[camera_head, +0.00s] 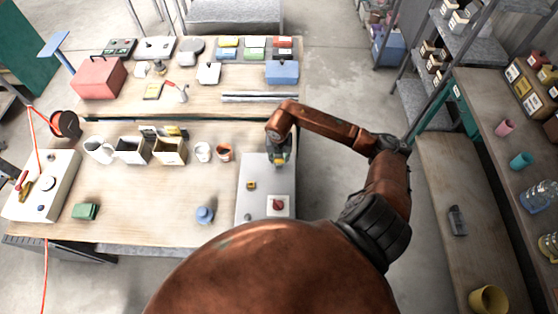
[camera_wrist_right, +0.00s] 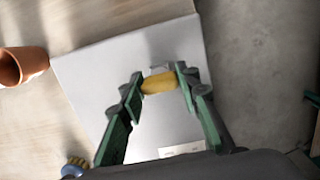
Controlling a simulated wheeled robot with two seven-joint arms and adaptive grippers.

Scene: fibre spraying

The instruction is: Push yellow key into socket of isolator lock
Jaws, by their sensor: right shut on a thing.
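My right gripper (camera_head: 279,160) is over the far part of a light grey box top (camera_head: 254,211) at the right end of the near bench. In the right wrist view, its green fingers (camera_wrist_right: 157,84) are shut on the yellow key (camera_wrist_right: 159,83), one on each side. A small grey part (camera_wrist_right: 160,68) shows just beyond the key, partly hidden; I cannot tell whether the key touches it or is in a socket. A yellow piece (camera_head: 251,185) and a red knob (camera_head: 278,204) on a white plate are also on the box. My left gripper is not in view.
A terracotta cup (camera_head: 224,152) and a white cup (camera_head: 202,151) stand left of the box. A blue item (camera_head: 205,214) and a green block (camera_head: 85,211) lie on the bench. The bench between them is clear. A wooden side bench (camera_head: 445,170) is at right.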

